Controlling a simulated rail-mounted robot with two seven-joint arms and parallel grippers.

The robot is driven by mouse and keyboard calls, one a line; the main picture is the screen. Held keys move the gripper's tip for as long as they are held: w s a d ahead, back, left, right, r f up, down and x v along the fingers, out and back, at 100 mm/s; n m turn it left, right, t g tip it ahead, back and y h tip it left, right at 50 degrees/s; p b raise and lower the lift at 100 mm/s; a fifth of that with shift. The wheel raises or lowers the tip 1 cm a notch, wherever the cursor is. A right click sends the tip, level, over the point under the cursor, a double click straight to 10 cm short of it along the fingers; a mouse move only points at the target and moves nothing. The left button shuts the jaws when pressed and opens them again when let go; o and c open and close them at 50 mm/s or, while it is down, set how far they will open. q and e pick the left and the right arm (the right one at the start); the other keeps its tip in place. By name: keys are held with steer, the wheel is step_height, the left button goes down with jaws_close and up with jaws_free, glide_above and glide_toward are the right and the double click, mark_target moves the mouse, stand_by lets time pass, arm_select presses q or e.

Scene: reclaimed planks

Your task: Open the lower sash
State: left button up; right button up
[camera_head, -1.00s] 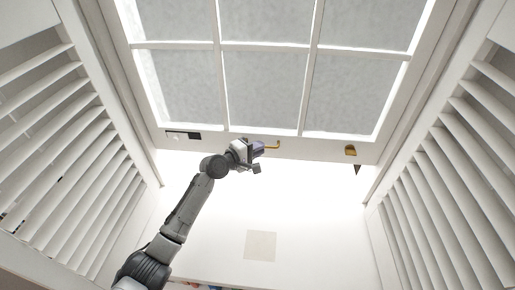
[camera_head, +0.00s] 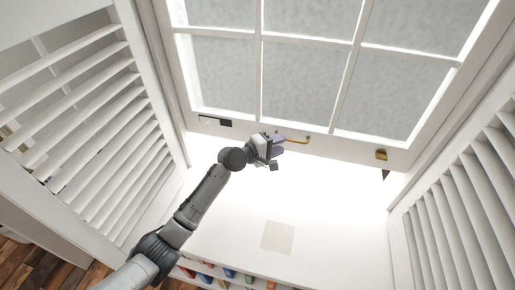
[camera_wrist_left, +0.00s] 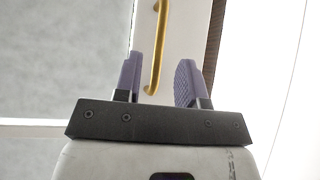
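The lower sash (camera_head: 345,140) is a white frame with grey frosted panes, across the top of the head view. A bent brass handle (camera_head: 300,140) is on its bottom rail; it also shows upright in the left wrist view (camera_wrist_left: 159,45). My left gripper (camera_head: 279,146) is at the handle's left end in the head view. In the left wrist view its two purple fingers (camera_wrist_left: 160,80) are apart, with the handle's end showing between them. Whether they touch it I cannot tell. My right gripper is not in view.
White louvred shutters stand at the left (camera_head: 85,110) and right (camera_head: 470,190). A brass fitting (camera_head: 382,155) is on the rail's right, and a black-and-white plate (camera_head: 215,121) on its left. Colourful books (camera_head: 228,272) line a shelf below. A beige square (camera_head: 278,237) is on the white surface.

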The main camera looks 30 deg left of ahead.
arm_select(q)
steer(key=p+v, duration=0.1)
steer(key=v, duration=0.9)
steer(key=shift+s, duration=0.15)
steer(key=shift+a, duration=0.1)
steer(key=s+d+f+m+g+y, duration=0.35)
steer(key=s+f+m, duration=0.2)
steer(key=s, duration=0.75)
steer(key=s+d+f+m+g+y+p, duration=0.15)
steer(key=s+f+m+g, duration=0.35)
steer(key=s, duration=0.8)
steer(key=s+d+f+m+g+y+b, duration=0.1)
steer(key=s+d+f+m+g+y, duration=0.3)
steer(key=s, duration=1)
step_height(320, 180, up, 34)
steer(key=w+a+m+t+h+p, duration=0.1)
steer(key=t+p, duration=0.1)
steer(key=p, duration=3.4)
steer(key=shift+a+f, duration=0.15)
steer(key=shift+f, duration=0.05)
